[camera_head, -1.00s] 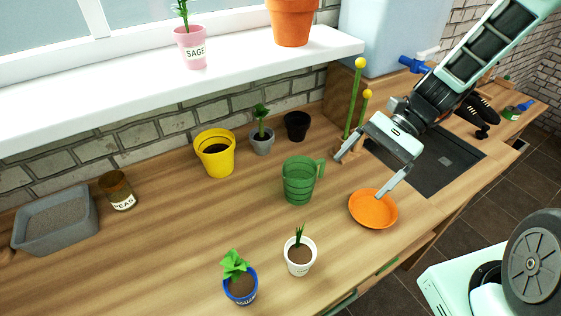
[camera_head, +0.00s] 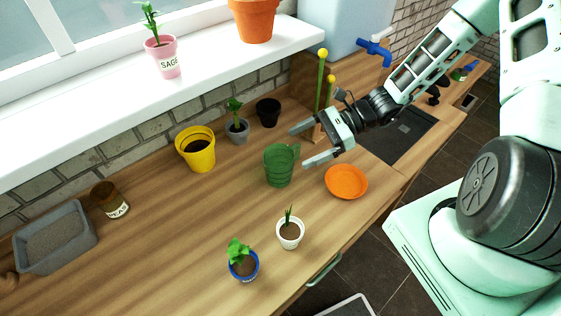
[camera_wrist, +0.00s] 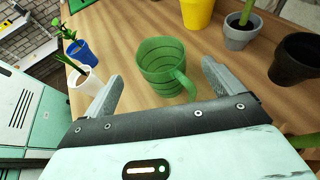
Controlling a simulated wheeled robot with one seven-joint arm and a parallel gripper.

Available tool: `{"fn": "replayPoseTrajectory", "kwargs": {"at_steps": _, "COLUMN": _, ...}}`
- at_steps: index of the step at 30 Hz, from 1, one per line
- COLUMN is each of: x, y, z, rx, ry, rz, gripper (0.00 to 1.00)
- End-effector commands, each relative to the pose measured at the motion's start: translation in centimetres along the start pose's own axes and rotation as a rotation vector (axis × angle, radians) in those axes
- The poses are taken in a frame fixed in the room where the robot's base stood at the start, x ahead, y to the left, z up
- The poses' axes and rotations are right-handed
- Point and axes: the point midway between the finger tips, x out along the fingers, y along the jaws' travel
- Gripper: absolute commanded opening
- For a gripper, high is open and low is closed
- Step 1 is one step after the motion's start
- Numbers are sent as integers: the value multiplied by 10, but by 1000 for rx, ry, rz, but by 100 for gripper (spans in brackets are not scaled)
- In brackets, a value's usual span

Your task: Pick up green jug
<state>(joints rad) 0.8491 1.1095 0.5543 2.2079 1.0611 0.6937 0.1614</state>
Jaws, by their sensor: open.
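The green jug (camera_head: 279,167) stands upright on the wooden counter, with its handle on the right side in the head view. In the wrist view the jug (camera_wrist: 159,64) lies ahead of the fingertips, roughly between them, its handle turned toward my gripper. My gripper (camera_head: 298,147) is open and empty, just to the right of the jug in the head view, with its fingers pointing left toward it. In the wrist view the two fingers (camera_wrist: 160,82) are spread wide. The jug appears apart from the fingers.
An orange dish (camera_head: 346,181) lies right of the jug. A white pot (camera_head: 290,234) and a blue pot (camera_head: 244,267) stand in front. A yellow pot (camera_head: 198,152), grey pot (camera_head: 237,133) and black pot (camera_head: 268,113) stand behind. Yellow-tipped green stakes (camera_head: 320,85) rise behind my gripper.

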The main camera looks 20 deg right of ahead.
Motion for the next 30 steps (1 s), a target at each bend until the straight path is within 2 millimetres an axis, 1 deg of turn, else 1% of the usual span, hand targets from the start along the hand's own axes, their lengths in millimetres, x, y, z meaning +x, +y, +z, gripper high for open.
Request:
{"fn": "replayPoseTrajectory", "kwargs": {"at_steps": 1, "x": 6, "y": 0, "z": 2, "rx": -1, "ry": -2, "rz": 2, "gripper": 93}}
{"fn": "replayPoseTrajectory", "kwargs": {"at_steps": 3, "x": 13, "y": 0, "z": 1, "rx": 0, "ry": -1, "rz": 1, "gripper": 93}}
{"fn": "replayPoseTrajectory", "kwargs": {"at_steps": 8, "x": 21, "y": 0, "z": 1, "rx": -1, "ry": 0, "rz": 1, "gripper": 93}}
{"fn": "replayPoseTrajectory", "kwargs": {"at_steps": 10, "x": 27, "y": 0, "z": 3, "rx": 1, "ry": -1, "rz": 2, "gripper": 93}}
{"fn": "replayPoseTrajectory", "kwargs": {"at_steps": 15, "x": 49, "y": 0, "z": 5, "rx": 1, "ry": -2, "rz": 3, "gripper": 93}}
{"fn": "replayPoseTrajectory", "kwargs": {"at_steps": 18, "x": 61, "y": 0, "z": 3, "rx": 0, "ry": -1, "rz": 2, "gripper": 93}}
{"fn": "replayPoseTrajectory", "kwargs": {"at_steps": 22, "x": 68, "y": 0, "z": 1, "rx": -1, "ry": 1, "rz": 1, "gripper": 93}}
{"fn": "replayPoseTrajectory", "kwargs": {"at_steps": 28, "x": 69, "y": -1, "z": 0, "rx": -2, "ry": 2, "rz": 0, "gripper": 93}}
{"fn": "replayPoseTrajectory", "kwargs": {"at_steps": 29, "x": 69, "y": 0, "z": 0, "rx": -2, "ry": 2, "rz": 0, "gripper": 90}}
{"fn": "replayPoseTrajectory", "kwargs": {"at_steps": 30, "x": 69, "y": 0, "z": 0, "rx": -2, "ry": 2, "rz": 0, "gripper": 79}}
